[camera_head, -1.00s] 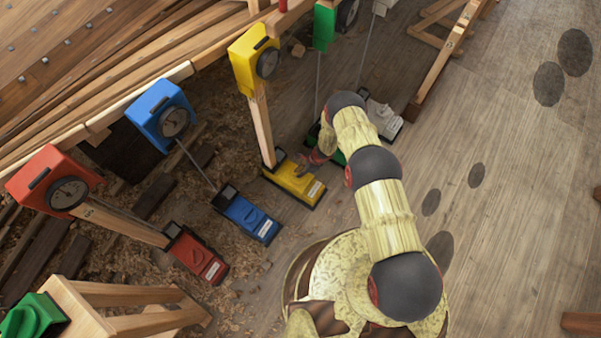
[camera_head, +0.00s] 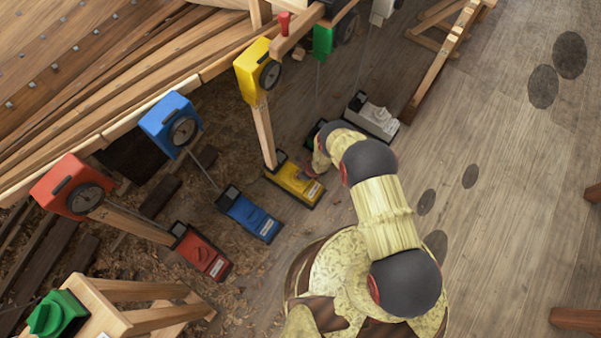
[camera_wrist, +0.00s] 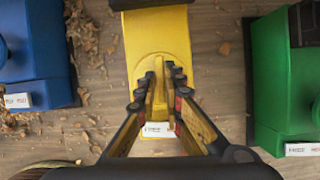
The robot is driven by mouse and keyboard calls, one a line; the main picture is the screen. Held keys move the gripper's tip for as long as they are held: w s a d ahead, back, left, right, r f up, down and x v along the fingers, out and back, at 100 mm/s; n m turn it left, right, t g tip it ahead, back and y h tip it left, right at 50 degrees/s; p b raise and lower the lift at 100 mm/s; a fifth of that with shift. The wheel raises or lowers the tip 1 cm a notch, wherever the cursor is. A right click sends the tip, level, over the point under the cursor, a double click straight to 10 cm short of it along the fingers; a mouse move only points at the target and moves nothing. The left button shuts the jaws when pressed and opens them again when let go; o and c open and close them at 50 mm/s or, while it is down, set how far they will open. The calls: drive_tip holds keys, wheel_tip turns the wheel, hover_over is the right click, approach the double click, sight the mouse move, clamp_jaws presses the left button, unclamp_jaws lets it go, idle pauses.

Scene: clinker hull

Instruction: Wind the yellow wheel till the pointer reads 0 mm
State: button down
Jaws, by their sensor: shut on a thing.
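The yellow base box (camera_head: 290,190) stands on the floor, with a wooden post rising from it to the yellow gauge (camera_head: 254,88). The gauge's round dial (camera_head: 270,74) faces right; its pointer and reading are too small to tell. In the wrist view the yellow wheel (camera_wrist: 153,65) is a round knob with a raised grip bar, set in the top of the yellow box (camera_wrist: 157,30). My gripper (camera_wrist: 160,83) is over it, its fingers closed on both sides of the bar. In the head view my gripper (camera_head: 311,170) reaches the yellow box from the right.
Blue box (camera_head: 250,217) and red box (camera_head: 200,252) stand to the left, with blue (camera_head: 166,115) and red (camera_head: 66,180) gauges above. A green box (camera_wrist: 277,75) stands close right in the wrist view. A grey box (camera_head: 371,118) stands beyond. Floor at right is open.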

drive_tip(key=shift+s+a+m+t+h+p, duration=0.1)
drive_tip(key=shift+m+t+h+p, duration=0.45)
drive_tip(key=shift+m+p, duration=1.05)
drive_tip(key=shift+m+b, duration=0.4)
drive_tip(key=shift+m, duration=0.2)
drive_tip(key=c, duration=2)
unclamp_jaws()
drive_tip(key=shift+c, duration=0.2)
drive_tip(key=shift+o, duration=0.6)
drive_tip(key=v, duration=1.2)
drive_tip(key=shift+f, duration=0.1)
